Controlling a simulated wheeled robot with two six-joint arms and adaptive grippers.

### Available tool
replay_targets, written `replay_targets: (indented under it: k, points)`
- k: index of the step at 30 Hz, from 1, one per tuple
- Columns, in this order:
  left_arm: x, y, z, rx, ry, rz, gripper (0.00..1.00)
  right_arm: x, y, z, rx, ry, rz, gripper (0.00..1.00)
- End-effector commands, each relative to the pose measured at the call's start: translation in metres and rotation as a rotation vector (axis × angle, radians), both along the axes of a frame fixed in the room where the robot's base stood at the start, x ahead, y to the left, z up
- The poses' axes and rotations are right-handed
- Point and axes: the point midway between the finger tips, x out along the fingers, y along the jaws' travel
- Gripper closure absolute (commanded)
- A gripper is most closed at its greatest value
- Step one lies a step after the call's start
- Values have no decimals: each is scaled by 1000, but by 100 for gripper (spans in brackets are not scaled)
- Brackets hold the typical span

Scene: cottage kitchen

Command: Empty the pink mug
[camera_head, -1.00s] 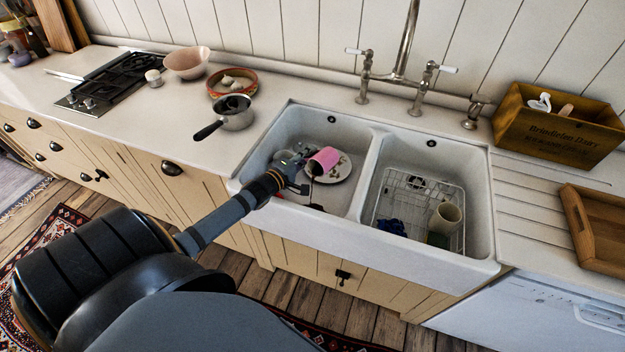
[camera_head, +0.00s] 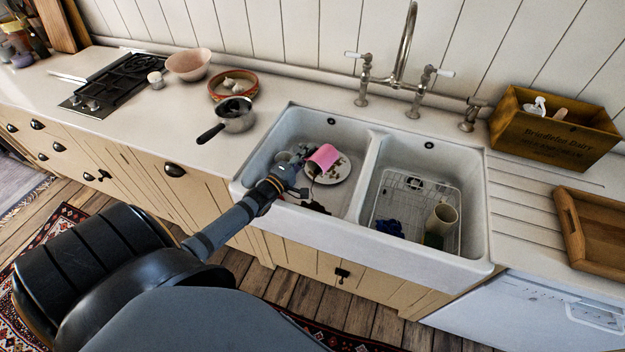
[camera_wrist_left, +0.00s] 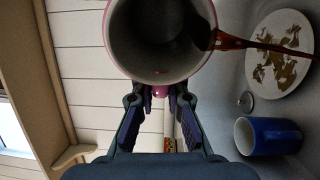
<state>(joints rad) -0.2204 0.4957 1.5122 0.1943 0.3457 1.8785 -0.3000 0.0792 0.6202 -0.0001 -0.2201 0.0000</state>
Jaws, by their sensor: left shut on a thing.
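The pink mug (camera_head: 323,157) is tipped over the left sink basin (camera_head: 290,133), held by my left gripper (camera_head: 302,170), which is shut on it. In the left wrist view the mug's open mouth (camera_wrist_left: 150,72) faces the camera, with its grey inside showing. A dark brown stream (camera_wrist_left: 262,45) runs out over its rim. A dark patch (camera_head: 316,206) lies on the basin floor below the mug. My right gripper is in neither view.
A stained plate (camera_head: 341,170) lies in the left basin; a blue mug (camera_wrist_left: 268,135) shows near it in the wrist view. The right basin holds a wire rack (camera_head: 400,190) and a cream mug (camera_head: 441,217). A tall tap (camera_head: 405,50) stands behind.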

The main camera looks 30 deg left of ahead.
Motion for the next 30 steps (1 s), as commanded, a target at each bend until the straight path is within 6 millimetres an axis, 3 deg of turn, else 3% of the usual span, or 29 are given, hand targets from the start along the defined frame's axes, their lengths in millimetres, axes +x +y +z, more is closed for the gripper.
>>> replay_targets:
  k: [11,20,26,30]
  points:
    - [0,1,10,-5,-70,0,100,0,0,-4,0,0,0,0]
    - [-4,1,42,-16,-210,-2,100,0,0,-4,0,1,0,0]
    - [-9,2,52,-25,-341,-2,100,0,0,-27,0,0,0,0]
    - [-13,2,74,-31,-433,-2,100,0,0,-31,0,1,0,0]
